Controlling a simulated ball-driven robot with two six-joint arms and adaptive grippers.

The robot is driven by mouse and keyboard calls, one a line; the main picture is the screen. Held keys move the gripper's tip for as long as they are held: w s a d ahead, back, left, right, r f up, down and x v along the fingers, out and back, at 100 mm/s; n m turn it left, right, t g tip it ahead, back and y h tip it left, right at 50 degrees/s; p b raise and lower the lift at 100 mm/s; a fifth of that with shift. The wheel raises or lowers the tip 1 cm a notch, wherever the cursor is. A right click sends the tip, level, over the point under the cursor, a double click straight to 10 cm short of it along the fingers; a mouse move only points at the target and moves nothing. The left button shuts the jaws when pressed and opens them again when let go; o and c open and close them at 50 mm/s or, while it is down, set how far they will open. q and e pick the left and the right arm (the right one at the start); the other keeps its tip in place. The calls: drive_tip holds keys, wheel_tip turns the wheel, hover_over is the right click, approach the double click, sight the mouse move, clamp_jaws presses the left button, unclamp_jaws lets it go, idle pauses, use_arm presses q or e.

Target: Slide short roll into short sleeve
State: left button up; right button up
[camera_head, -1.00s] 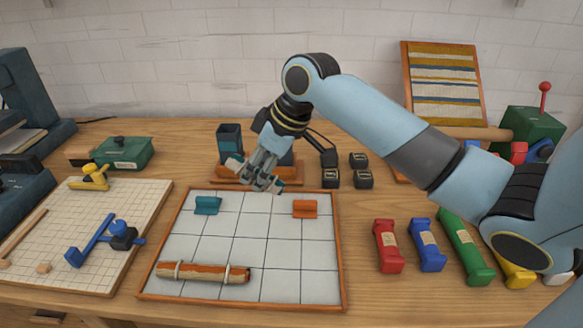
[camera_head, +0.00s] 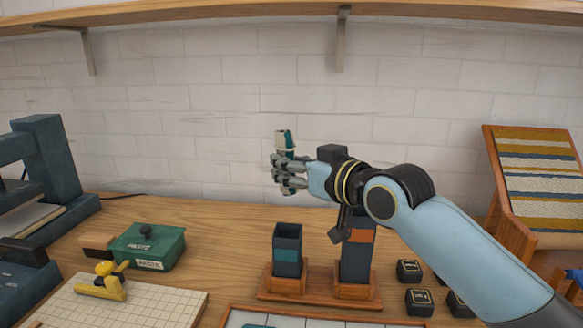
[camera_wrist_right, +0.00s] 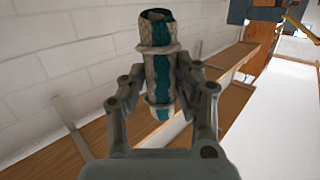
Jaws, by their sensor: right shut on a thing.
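The short roll (camera_head: 284,142) is beige with teal showing. My right gripper (camera_head: 287,170) is shut around it and holds it upright in the air, well above the table. In the right wrist view the roll (camera_wrist_right: 158,70) stands between the two fingers, with teal at its upper end and down its side. The short sleeve (camera_head: 287,250) is a dark, open-topped square box with a teal band. It stands upright on a wooden stand (camera_head: 318,299), below the gripper in the head view. My left gripper is in neither current view.
The tall sleeve (camera_head: 356,264), with an orange band, stands on the same stand, partly behind my right arm. Small black blocks (camera_head: 409,270) lie to the right. A green box (camera_head: 147,245) and yellow tool (camera_head: 107,281) are at left. A shelf (camera_head: 230,14) runs above.

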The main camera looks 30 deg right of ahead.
drive_tip(key=shift+s+f+t, duration=0.1)
drive_tip(key=shift+f+t, duration=0.3)
drive_tip(key=shift+t, duration=0.4)
